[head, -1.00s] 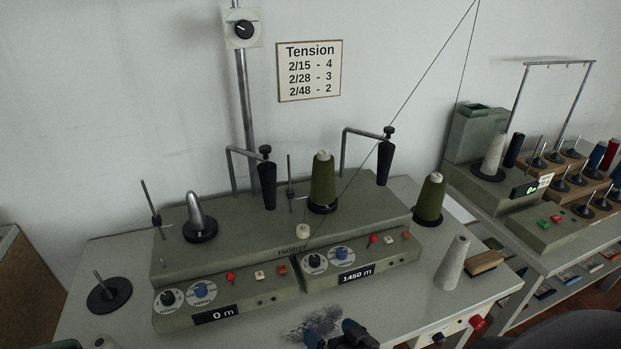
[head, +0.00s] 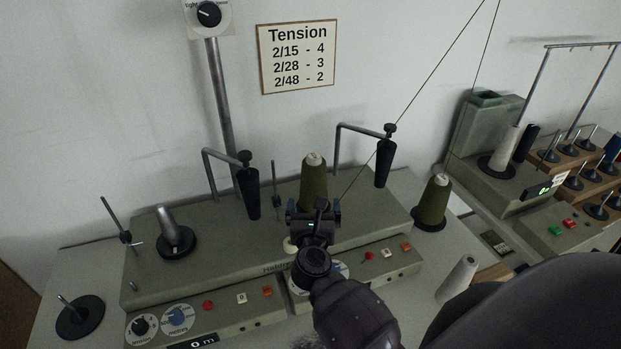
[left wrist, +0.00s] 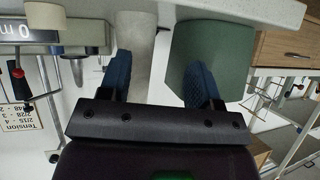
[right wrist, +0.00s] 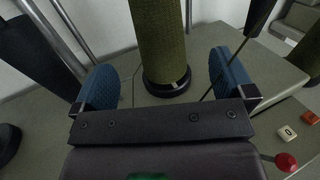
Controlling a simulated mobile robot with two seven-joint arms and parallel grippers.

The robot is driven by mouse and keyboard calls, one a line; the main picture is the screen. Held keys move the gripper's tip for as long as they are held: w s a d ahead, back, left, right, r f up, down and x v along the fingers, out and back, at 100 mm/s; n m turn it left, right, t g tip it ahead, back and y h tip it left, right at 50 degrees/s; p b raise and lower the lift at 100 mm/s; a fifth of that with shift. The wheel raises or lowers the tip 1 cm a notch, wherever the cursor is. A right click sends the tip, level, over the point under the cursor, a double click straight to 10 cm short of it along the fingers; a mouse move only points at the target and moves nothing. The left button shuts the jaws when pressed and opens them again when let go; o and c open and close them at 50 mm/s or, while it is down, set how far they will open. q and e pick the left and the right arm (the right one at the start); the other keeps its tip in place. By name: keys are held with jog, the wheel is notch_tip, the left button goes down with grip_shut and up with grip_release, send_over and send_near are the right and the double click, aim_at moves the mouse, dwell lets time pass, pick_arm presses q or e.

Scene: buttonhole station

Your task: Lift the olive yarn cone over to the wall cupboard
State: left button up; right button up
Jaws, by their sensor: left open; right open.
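An olive yarn cone (head: 313,182) stands upright on the grey winding machine (head: 205,265). It fills the upper middle of the right wrist view (right wrist: 160,40), its base on a black disc. A second olive cone (head: 433,200) stands on a black disc to the right. My right gripper (head: 314,214) is in front of the first cone and partly hides its lower part; its open fingers (right wrist: 160,84) are on either side, apart from the cone. My left gripper (left wrist: 158,78) is open and empty in the left wrist view and outside the head view. I cannot identify a wall cupboard.
Black tensioner posts (head: 250,193) (head: 384,162) on bent rods flank the first cone. Thin yarn lines run up to the right. A pale cone (head: 457,279) stands at the table's right. A second machine (head: 510,185) is at right. In the left wrist view, a green bin (left wrist: 220,58) is near.

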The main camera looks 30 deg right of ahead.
jog(key=x, duration=0.5)
jog(key=shift+p+x, duration=0.4)
jog(key=shift+x, duration=0.4)
jog(key=x, duration=0.3)
jog(key=shift+w+r+p, duration=0.15)
jog(key=shift+w+p, duration=0.1)
jog(key=shift+p, duration=0.05)
pick_arm(q)
jog(key=shift+s+r, duration=0.35)
jog(key=shift+r, duration=0.05)
pick_arm(e)
jog(key=shift+w+d, duration=0.25)
jog(key=shift+w, duration=0.15)
jog(key=shift+c, duration=0.5)
jog(key=c, duration=0.9)
pick_arm(q)
jog(key=shift+s+r+p, duration=0.35)
jog(key=shift+p, duration=0.55)
pick_arm(e)
notch_tip(320, 180, up, 20)
send_over(313, 185)
jog(key=x, duration=0.3)
jog(key=shift+w+d, duration=0.1)
jog(key=shift+w, duration=0.05)
